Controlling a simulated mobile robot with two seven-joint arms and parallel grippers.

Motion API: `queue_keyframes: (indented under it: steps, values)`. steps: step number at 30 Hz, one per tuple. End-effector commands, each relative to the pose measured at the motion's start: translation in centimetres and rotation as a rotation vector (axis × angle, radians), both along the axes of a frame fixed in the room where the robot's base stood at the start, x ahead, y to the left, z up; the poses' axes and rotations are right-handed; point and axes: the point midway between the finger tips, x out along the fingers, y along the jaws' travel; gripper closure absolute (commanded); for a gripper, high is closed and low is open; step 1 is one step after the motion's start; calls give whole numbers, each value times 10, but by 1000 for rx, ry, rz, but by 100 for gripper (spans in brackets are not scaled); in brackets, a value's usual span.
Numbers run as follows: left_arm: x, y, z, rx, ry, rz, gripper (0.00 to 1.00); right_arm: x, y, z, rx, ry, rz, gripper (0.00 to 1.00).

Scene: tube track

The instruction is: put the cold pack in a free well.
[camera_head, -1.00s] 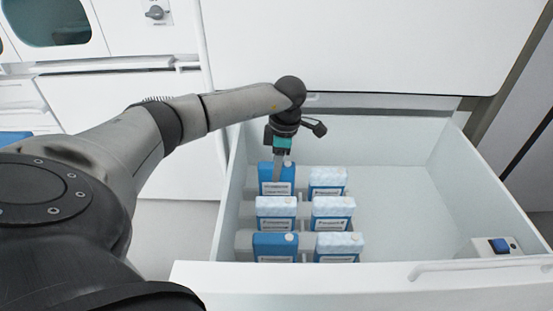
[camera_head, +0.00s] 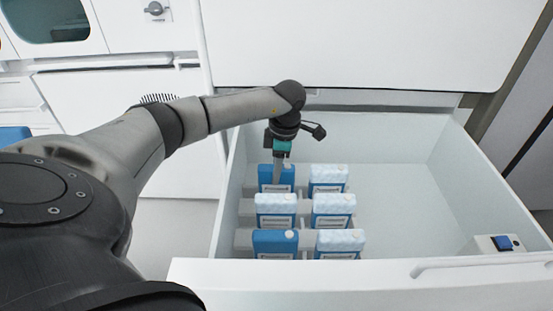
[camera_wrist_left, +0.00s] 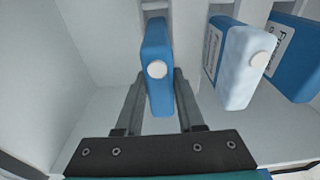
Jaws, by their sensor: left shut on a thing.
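My left gripper (camera_head: 278,172) points down into the open drawer at its back left. It is shut on a blue cold pack (camera_head: 280,186), which stands upright. In the left wrist view, the left gripper (camera_wrist_left: 159,88) has one finger on each side of the blue pack (camera_wrist_left: 158,55), whose white cap faces the camera. The pack's lower end is hidden in the head view by the frosted pack in front, so I cannot tell how deep it sits. My right gripper is not in view.
The drawer (camera_head: 400,190) holds two columns of packs in racks. Frosted packs stand at the back right (camera_head: 328,179), middle left (camera_head: 276,208), middle right (camera_head: 333,208) and front right (camera_head: 339,242). Another blue pack (camera_head: 275,242) is front left. The drawer's right side is mostly clear.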

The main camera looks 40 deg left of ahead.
Motion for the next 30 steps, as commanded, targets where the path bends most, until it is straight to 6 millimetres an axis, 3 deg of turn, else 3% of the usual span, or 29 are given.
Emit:
queue_keyframes:
  steps: [1,2,10,30]
  values:
    - [1,0,1,0,-1,0,100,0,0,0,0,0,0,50]
    - [1,0,1,0,-1,0,59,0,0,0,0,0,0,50]
    - [0,0,1,0,-1,0,29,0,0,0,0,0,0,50]
    - [1,0,7,0,-1,0,28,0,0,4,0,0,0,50]
